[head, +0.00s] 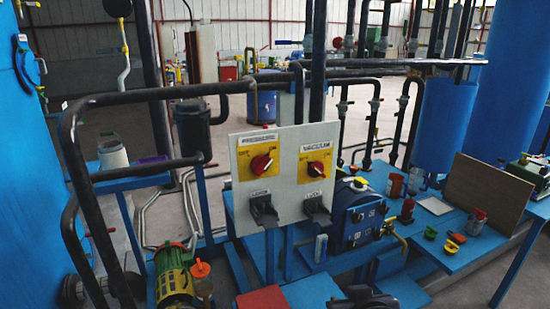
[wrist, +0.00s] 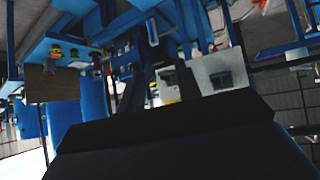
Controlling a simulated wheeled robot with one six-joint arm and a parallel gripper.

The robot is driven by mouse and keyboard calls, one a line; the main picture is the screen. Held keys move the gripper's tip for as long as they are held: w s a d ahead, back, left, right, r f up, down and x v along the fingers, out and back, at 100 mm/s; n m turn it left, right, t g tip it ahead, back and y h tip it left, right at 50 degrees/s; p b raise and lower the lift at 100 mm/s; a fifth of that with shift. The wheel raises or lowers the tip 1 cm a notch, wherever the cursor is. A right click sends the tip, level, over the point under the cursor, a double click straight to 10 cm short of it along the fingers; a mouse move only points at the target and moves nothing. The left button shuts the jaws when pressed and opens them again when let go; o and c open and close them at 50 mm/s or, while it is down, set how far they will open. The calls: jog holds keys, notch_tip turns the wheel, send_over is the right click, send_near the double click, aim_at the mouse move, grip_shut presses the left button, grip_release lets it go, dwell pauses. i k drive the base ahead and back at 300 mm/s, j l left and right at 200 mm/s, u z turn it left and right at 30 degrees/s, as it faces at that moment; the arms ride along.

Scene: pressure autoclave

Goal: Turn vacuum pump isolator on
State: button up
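The vacuum isolator (head: 316,169) is a red rotary knob on a yellow plate, under a label reading VACUUM, on the right half of a pale upright panel (head: 289,190). Its pointing direction is too small to tell. A similar red knob (head: 261,163) on a yellow plate is on the left half. A black fitting sits below each knob. In the wrist view, which looks upside down, a pale panel part (wrist: 222,68) with a dark fitting shows; no red knob is visible. A large dark shape, seemingly my gripper (wrist: 165,140), fills the bottom there.
Dark pipes (head: 85,140) curve close around the panel's left and top. A blue table (head: 455,262) at right holds small pots and a brown board (head: 487,195). A blue machine (head: 358,212) stands behind the panel; a green-and-yellow motor (head: 174,275) is lower left.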

aim_at(315, 170)
jog(key=k, duration=0.15)
jog(key=i+l+z, duration=0.3)
jog(key=i+l, duration=0.5)
jog(key=i, duration=0.15)
